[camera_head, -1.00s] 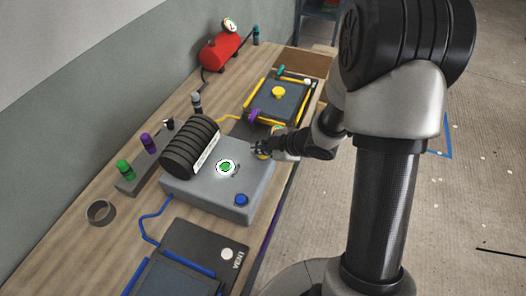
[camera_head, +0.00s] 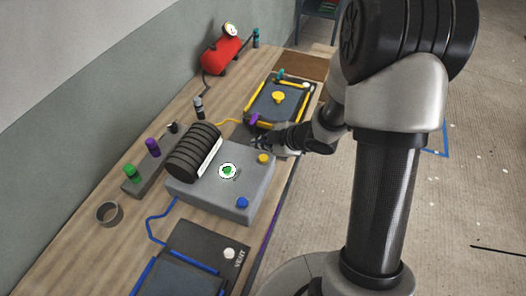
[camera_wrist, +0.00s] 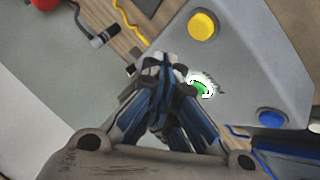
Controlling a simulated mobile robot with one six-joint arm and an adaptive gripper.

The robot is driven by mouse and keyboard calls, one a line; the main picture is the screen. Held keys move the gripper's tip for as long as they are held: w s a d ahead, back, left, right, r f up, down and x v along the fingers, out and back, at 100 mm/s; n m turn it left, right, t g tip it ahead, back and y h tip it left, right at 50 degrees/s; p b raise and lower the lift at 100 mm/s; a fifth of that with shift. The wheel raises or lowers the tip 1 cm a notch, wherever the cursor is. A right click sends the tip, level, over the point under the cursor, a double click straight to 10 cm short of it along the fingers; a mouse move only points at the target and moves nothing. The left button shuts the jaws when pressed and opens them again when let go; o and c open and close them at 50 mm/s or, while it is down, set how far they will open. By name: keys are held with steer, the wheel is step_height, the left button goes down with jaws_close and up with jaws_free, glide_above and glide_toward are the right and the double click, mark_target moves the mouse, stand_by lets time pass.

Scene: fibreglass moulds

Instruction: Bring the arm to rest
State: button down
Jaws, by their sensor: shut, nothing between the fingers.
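My gripper (camera_head: 262,143) is at the far right edge of the grey control box (camera_head: 232,203), close to its yellow button (camera_head: 263,158). In the wrist view my gripper (camera_wrist: 166,66) is shut and empty, its fingers together over the box. The yellow button (camera_wrist: 203,25) lies ahead of the fingers, with a green indicator (camera_wrist: 201,87) and a blue button (camera_wrist: 272,118) to the right. I cannot tell how far above the box the fingers are. My arm reaches in from the right in the head view.
A red tank (camera_head: 221,55) is behind. A dark panel (camera_head: 207,243) lies in front. Open floor is right.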

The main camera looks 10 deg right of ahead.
steer(key=shift+r+p, duration=0.45)
steer(key=shift+r, duration=0.35)
steer(key=shift+f, duration=0.1)
steer(key=d+r+m+t+h+b, duration=0.1)
steer(key=d+r+m+h+b, duration=0.1)
steer(key=d+r+m+h, duration=0.45)
steer(key=s+d+r+m+h, duration=0.2)
steer(key=s+r+m, duration=0.2)
steer(key=s+r, duration=0.45)
steer(key=s+a+m+g+y+b, duration=0.1)
steer(key=s+a, duration=0.3)
steer(key=s, duration=0.5)
steer(key=s+a+r+m+g+y+b, duration=0.1)
steer(key=s+a+m, duration=0.3)
steer(key=s, duration=0.5)
steer(key=shift+s+r+m+g+y+b, duration=0.15)
steer(key=shift+s+m+g+y+b, duration=0.3)
steer(key=shift+g, duration=0.45)
